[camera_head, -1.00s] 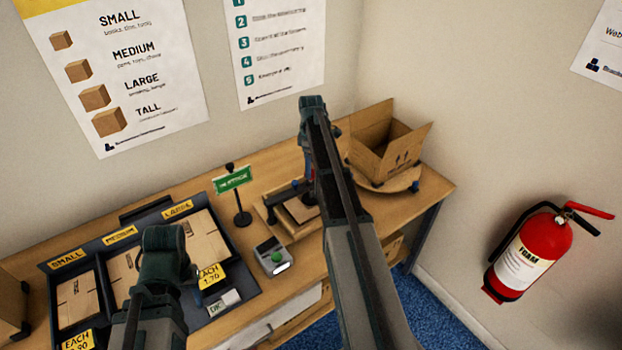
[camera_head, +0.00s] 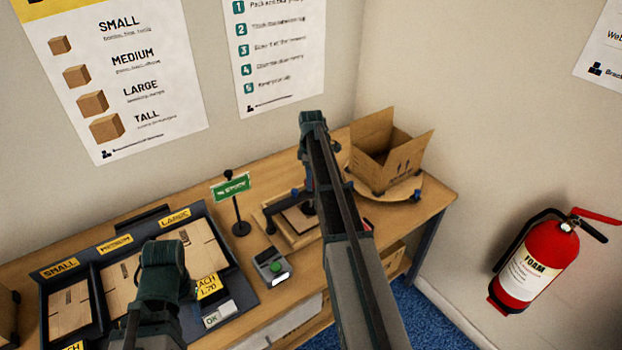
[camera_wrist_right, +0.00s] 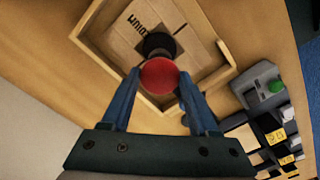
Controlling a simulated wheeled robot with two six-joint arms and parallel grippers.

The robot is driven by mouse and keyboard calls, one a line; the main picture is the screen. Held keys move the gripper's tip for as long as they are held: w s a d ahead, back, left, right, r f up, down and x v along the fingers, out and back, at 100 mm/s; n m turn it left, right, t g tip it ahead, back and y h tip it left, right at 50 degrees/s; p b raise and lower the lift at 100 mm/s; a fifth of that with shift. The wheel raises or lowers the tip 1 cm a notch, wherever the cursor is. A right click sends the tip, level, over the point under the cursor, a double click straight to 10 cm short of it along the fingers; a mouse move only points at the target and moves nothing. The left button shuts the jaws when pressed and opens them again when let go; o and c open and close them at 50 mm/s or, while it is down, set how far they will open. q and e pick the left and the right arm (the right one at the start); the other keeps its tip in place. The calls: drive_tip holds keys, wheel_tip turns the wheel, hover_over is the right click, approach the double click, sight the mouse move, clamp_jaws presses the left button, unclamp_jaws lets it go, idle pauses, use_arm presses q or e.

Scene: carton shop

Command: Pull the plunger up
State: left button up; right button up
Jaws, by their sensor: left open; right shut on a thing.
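The plunger shows in the right wrist view as a round red knob (camera_wrist_right: 160,76) above a dark round part (camera_wrist_right: 158,46). Below it a flat carton (camera_wrist_right: 150,20) lies in a wooden tray (camera_wrist_right: 226,74). My right gripper (camera_wrist_right: 159,78) is shut on the red knob, with a blue finger on each side. In the head view my right arm hides the knob and part of the tray (camera_head: 272,228). My left gripper (camera_head: 165,268) is over the dark sorting tray at the lower left, apart from the plunger. Its fingertips are mostly hidden.
A small grey device with a green button (camera_head: 271,266) stands left of the wooden tray. A green sign (camera_head: 231,186) on a stand is behind it. An open carton (camera_head: 385,148) stands at the back right. The sorting tray (camera_head: 250,292) holds flat cartons.

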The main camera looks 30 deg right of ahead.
clamp_jaws()
wheel_tip(320, 180, up, 6)
drive_tip(key=p, duration=0.5)
drive_tip(key=shift+f+p, duration=0.15)
drive_tip(key=shift+p, duration=0.25)
drive_tip(key=shift+w+f, duration=0.1)
drive_tip(key=shift+f, duration=0.05)
drive_tip(key=o, duration=1)
unclamp_jaws()
drive_tip(key=shift+o, duration=1.2)
